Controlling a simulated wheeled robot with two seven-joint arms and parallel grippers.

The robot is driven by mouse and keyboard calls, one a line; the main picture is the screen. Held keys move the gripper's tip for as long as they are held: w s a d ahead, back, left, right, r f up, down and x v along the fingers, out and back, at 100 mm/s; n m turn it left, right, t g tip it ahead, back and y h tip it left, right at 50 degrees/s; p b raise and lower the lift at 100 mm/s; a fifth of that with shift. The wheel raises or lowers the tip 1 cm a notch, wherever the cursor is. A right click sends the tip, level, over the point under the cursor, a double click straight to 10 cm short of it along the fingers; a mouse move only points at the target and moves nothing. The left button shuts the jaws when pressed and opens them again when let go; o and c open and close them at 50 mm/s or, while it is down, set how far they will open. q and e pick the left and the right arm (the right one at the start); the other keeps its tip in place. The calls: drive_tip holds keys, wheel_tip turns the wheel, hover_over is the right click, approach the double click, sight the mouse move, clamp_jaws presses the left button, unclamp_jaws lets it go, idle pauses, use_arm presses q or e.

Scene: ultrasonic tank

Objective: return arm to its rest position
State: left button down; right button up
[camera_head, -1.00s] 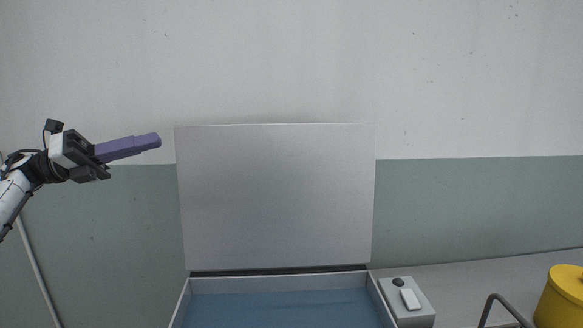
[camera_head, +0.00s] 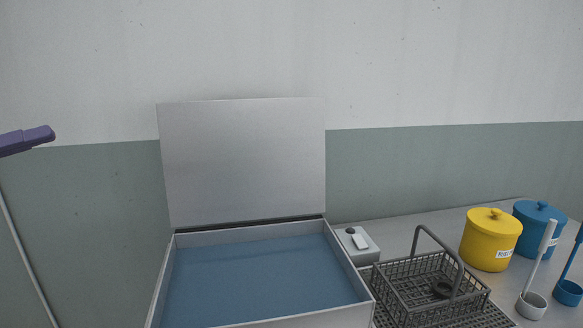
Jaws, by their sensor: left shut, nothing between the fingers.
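My left gripper (camera_head: 46,134) shows at the left edge, with only its purple fingers in the picture. The fingers are shut with nothing between them and point right, in front of the wall. They are left of the raised lid and apart from everything. The rest of the left arm is out of view. My right gripper is not in view.
The ultrasonic tank (camera_head: 160,277) stands open, its flat lid (camera_head: 242,165) upright at the back. Right of it are a grey control box (camera_head: 368,256), a wire basket (camera_head: 468,299) holding a dark ring, a yellow jar (camera_head: 487,246), a blue jar (camera_head: 529,236) and two ladles.

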use_arm(q)
drive_tip(key=w+d+f+n+t+y, duration=0.1)
drive_tip(key=w+f+n+t+y, duration=0.15)
drive_tip(key=f+n, duration=0.6)
drive_tip(key=w+d+f+n+t+y, duration=0.1)
drive_tip(key=w+f+n+t+y, duration=0.2)
drive_tip(key=f, duration=1)
drive_tip(key=s+d+f+n+g+y, duration=0.15)
drive_tip(key=s+f+n+y, duration=0.35)
drive_tip(key=f, duration=0.7)
drive_tip(key=s+d+f+n+g+y, duration=0.1)
drive_tip(key=s+d+f+n+y, duration=0.15)
drive_tip(key=s+f+n, duration=0.75)
drive_tip(key=s+d+f+n+g+y, duration=0.35)
drive_tip(key=s+f+g, duration=0.25)
drive_tip(key=s+f, duration=1.2)
drive_tip(key=s+d+n+t+h, duration=0.1)
drive_tip(key=d+n, duration=0.6)
drive_tip(key=d, duration=1.4)
drive_tip(key=shift+s+r+h, duration=0.2)
drive_tip(key=shift+s+h, duration=0.35)
drive_tip(key=shift+s, duration=0.5)
